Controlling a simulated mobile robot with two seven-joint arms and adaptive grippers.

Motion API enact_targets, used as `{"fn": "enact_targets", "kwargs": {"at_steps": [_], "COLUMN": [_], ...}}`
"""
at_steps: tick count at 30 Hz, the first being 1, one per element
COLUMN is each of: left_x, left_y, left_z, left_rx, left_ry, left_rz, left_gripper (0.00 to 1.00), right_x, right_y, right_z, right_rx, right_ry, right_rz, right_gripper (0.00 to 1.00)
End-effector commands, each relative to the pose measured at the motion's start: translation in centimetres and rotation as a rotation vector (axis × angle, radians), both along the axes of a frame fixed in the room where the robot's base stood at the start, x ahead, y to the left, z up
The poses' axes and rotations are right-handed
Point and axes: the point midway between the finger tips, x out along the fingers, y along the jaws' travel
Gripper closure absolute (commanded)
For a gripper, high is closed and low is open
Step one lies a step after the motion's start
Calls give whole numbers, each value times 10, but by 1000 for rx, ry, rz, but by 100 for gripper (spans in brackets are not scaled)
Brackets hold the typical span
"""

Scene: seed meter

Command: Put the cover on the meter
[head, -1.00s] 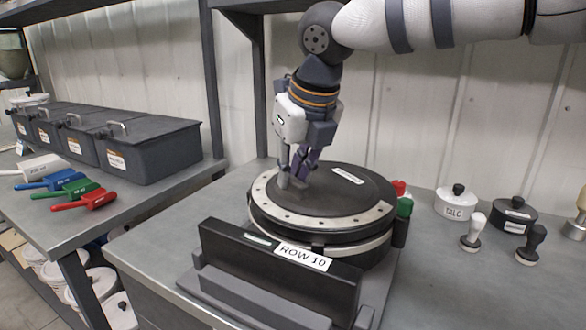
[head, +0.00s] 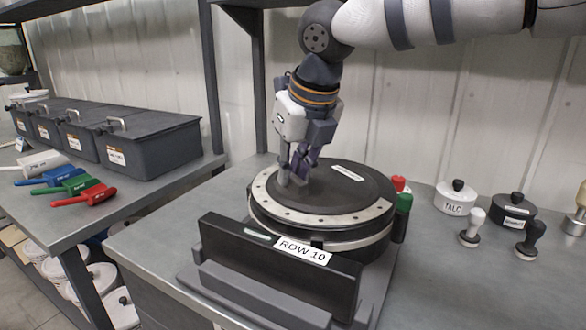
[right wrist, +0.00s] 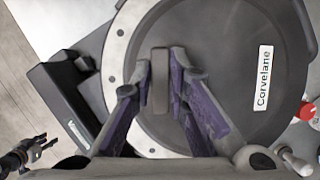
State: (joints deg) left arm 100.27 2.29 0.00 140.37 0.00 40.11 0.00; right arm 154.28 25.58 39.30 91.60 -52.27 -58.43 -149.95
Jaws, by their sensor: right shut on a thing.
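The cover (head: 335,186) is a dark disc with a white label, reading "Corvelane" in the right wrist view (right wrist: 285,60). It lies flat over the round black meter (head: 377,250). A pale ring with small holes (head: 268,201) shows as a crescent on the near left side; I cannot tell whether it belongs to the cover or the meter. My right gripper (head: 292,176) points down and is shut on the cover's grey handle (right wrist: 159,82). Whether the cover is fully seated is unclear. My left gripper is not in the head view.
A black panel marked ROW 10 (head: 285,265) stands before the meter. A talc pot (head: 456,198), a dark pot (head: 513,212) and two knobbed tools stand further right. Scoops and lidded bins (head: 150,148) fill the left bench.

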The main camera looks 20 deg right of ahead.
Motion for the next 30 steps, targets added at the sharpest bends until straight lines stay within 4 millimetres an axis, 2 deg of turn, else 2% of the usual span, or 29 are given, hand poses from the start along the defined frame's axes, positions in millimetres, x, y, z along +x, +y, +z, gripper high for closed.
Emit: {"fn": "enact_targets", "kwargs": {"at_steps": [8,9,12,27,30], "left_x": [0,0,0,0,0], "left_y": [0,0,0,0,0], "left_z": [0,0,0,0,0], "left_rx": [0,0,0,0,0], "left_ry": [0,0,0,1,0], "left_rz": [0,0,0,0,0], "left_gripper": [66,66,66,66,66], "right_x": [0,0,0,0,0], "right_y": [1,1,1,0,0], "right_z": [0,0,-1,-1,4], "right_rx": [2,2,1,1,1], "right_ry": [1,1,2,3,1], "right_rz": [1,1,1,-1,-1], "right_gripper": [100,83,62,65,65]}}
